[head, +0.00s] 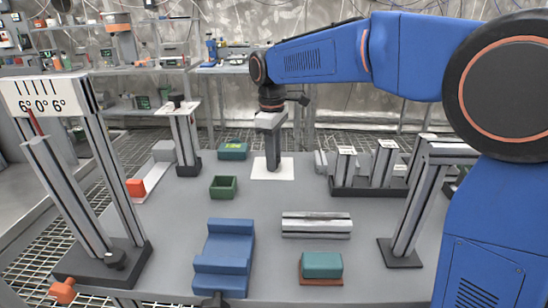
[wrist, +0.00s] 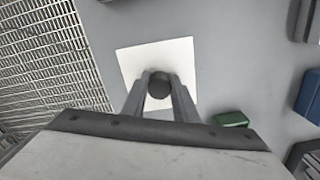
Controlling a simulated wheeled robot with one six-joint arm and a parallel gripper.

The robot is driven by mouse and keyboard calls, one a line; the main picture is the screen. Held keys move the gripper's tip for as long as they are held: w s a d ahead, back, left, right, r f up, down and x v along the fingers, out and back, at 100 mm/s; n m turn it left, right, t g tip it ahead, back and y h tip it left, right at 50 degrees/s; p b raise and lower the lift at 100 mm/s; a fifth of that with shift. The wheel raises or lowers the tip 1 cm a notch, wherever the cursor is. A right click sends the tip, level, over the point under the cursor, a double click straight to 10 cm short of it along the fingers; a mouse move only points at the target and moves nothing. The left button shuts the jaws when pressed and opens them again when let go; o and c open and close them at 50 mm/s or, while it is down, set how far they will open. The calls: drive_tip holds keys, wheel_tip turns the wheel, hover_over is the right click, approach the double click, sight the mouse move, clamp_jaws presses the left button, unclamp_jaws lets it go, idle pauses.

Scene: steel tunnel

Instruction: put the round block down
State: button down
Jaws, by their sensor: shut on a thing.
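The round block (wrist: 159,85) is a dark, round-topped piece seen from above in the wrist view. My gripper (wrist: 159,92) is shut on it, with one finger on each side. In the head view my gripper (head: 273,165) points straight down over a white square (head: 288,169) on the table, and the block is hard to make out between the fingers. The white square also shows in the wrist view (wrist: 182,54), around and behind the block. I cannot tell whether the block touches the square.
A small green open box (head: 223,187) and a green case (head: 233,151) are left of the gripper. A slotted grey rack (head: 368,188) stands right. A silver bar (head: 316,226), a blue cradle (head: 223,258) and a teal block (head: 322,265) lie nearer. A tall gauge stand (head: 85,180) is left.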

drive_tip(key=c, duration=1.4)
unclamp_jaws()
drive_tip(key=shift+f, duration=0.1)
wheel_tip(320, 180, up, 12)
drive_tip(key=shift+a, duration=0.2)
